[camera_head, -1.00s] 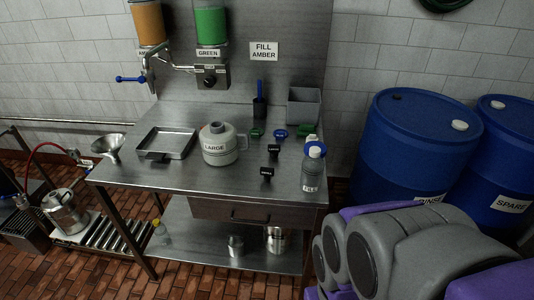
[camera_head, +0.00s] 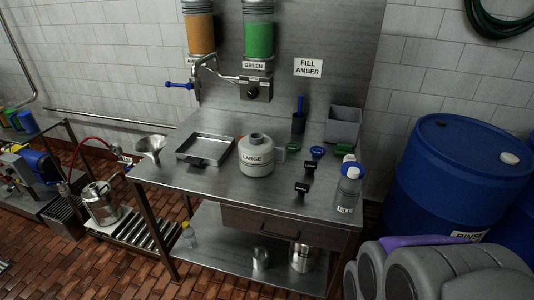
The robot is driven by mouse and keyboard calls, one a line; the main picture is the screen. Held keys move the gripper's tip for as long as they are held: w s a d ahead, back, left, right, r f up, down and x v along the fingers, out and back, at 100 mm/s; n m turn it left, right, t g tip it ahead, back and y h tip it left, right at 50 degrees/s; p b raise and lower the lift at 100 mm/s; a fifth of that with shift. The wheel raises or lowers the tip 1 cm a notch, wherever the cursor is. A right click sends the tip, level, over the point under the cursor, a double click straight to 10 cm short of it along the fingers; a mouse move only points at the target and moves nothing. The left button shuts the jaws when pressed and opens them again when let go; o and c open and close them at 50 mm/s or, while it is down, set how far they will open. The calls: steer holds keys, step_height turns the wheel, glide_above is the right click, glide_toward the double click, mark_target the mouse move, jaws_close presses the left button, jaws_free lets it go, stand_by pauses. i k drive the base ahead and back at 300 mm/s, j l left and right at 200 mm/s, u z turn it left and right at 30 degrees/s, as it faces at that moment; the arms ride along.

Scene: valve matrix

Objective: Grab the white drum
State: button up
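The white drum is most likely the off-white round container labelled LARGE (camera_head: 256,156), with a dark grey cap and a side handle. It stands upright near the middle of the steel table (camera_head: 215,187). Nothing touches it from above. My folded arm (camera_head: 440,270), grey and purple, fills the lower right corner, well apart from the drum. My gripper's fingers are not in view.
A shallow tray (camera_head: 205,149) and a funnel (camera_head: 150,147) lie left of the drum. Bottles (camera_head: 348,190), black clamps (camera_head: 302,188) and a grey bin (camera_head: 342,125) are to its right. A blue RINSE barrel (camera_head: 455,175) stands right of the table. Brick floor is open at front left.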

mark_target(256, 149)
steer(key=i+l+u, duration=0.2)
steer(key=i+u, duration=0.15)
steer(key=i+l+u, duration=0.35)
